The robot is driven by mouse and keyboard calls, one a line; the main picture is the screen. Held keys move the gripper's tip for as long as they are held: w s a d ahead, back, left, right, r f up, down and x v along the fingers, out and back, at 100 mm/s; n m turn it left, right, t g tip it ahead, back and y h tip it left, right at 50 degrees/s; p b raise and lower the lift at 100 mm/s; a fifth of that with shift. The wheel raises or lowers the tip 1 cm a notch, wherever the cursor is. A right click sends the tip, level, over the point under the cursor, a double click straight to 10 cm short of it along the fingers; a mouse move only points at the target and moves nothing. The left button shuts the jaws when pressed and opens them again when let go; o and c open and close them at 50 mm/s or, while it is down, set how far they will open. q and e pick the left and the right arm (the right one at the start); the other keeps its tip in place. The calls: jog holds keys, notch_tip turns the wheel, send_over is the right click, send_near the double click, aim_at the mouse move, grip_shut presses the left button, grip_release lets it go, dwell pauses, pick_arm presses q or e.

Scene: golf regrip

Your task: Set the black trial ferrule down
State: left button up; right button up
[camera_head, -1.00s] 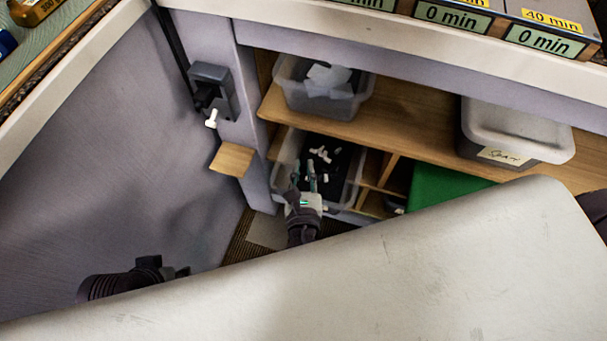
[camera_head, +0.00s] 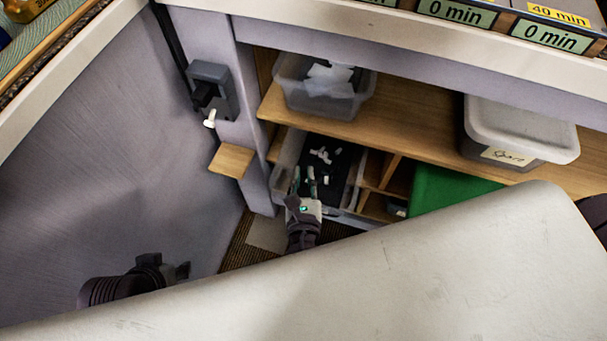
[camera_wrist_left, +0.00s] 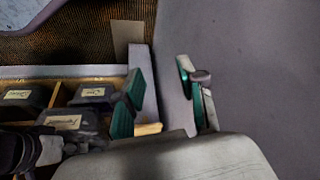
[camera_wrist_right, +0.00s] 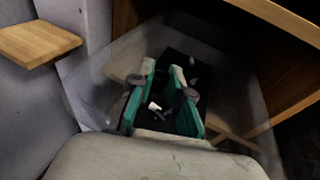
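My right gripper (camera_head: 304,172) reaches into a lower clear bin (camera_head: 286,165) with a dark inside and several small white pieces (camera_head: 323,155). In the right wrist view its two green-padded fingers (camera_wrist_right: 163,72) stand apart. A white piece (camera_wrist_right: 154,106) shows in the gap between them, and I cannot tell how deep it lies. I cannot make out the black trial ferrule against the dark bin floor. My left gripper (camera_wrist_left: 160,76) is open, with nothing seen between its fingers.
A clear bin (camera_head: 345,106) and a lidded box (camera_head: 520,130) stand on the wooden shelf above. A green panel (camera_head: 445,187) is right of the lower bin. A small wooden ledge (camera_head: 231,161) juts out at left. Labelled dark boxes (camera_wrist_left: 66,122) sit in compartments in the left wrist view.

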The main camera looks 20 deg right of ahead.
jog(key=o, duration=0.4)
jog(key=shift+o, duration=0.2)
jog(key=shift+r, duration=0.45)
jog(key=shift+s+r+p, duration=0.25)
jog(key=shift+p, duration=0.15)
pick_arm(q)
jog(key=shift+s+a+r+g+p, duration=0.2)
jog(key=shift+s+r+g+p, duration=0.3)
jog(key=shift+s, duration=0.3)
pick_arm(e)
jog(key=v, duration=1.1)
jog(key=shift+s, duration=0.25)
pick_arm(q)
jog(key=shift+r, duration=0.1)
pick_arm(e)
jog(key=shift+a, duration=0.15)
